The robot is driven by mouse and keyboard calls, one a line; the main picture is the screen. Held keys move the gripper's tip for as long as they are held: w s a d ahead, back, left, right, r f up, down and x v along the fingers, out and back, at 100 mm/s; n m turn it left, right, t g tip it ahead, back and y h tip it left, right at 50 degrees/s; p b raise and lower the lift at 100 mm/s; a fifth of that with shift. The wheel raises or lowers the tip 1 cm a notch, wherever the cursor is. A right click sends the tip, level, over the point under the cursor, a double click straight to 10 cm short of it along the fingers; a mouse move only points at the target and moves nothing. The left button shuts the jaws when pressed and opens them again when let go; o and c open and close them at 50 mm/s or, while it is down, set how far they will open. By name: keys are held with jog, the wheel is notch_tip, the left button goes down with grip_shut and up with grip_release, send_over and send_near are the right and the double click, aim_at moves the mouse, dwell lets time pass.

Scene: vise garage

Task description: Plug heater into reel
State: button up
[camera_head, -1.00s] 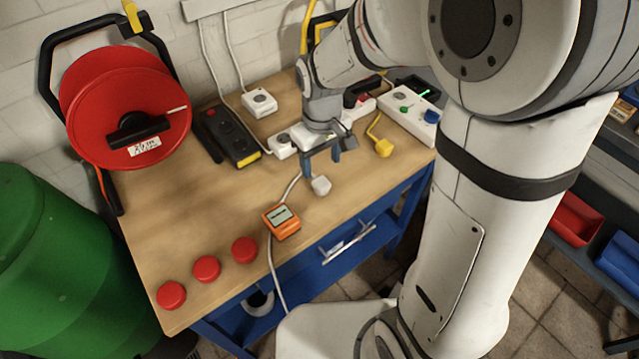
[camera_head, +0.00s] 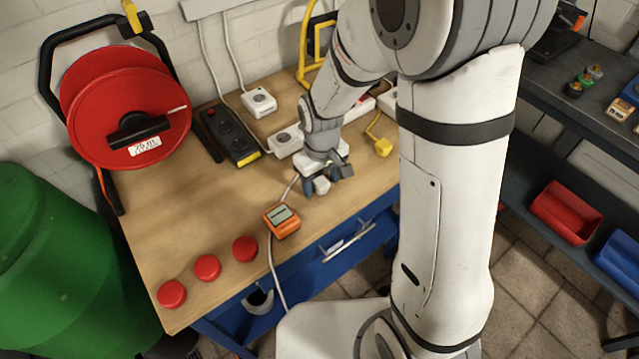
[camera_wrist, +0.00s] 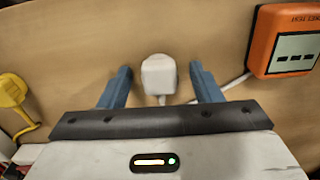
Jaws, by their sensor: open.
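A red cable reel (camera_head: 95,95) with a black frame and a "25 m" label stands at the back left of the wooden bench. A white plug (camera_head: 321,185) on a pale cord lies near the bench's front edge; I take it to be the heater's plug, but no heater is recognisable. My gripper (camera_head: 315,189) is low over this plug. In the wrist view the blue fingers of my gripper (camera_wrist: 160,85) are open, one on each side of the white plug (camera_wrist: 159,75), with a gap on both sides. The reel's sockets are not visible.
An orange meter (camera_head: 281,220) lies just left of my gripper, also in the wrist view (camera_wrist: 284,42). Several red caps (camera_head: 207,268) line the front left. The left-middle bench is clear.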

aim_at(321, 182)
jog(key=shift+c, duration=0.2)
jog(key=c, duration=1)
notch_tip(321, 182, up, 10)
dwell(0.5)
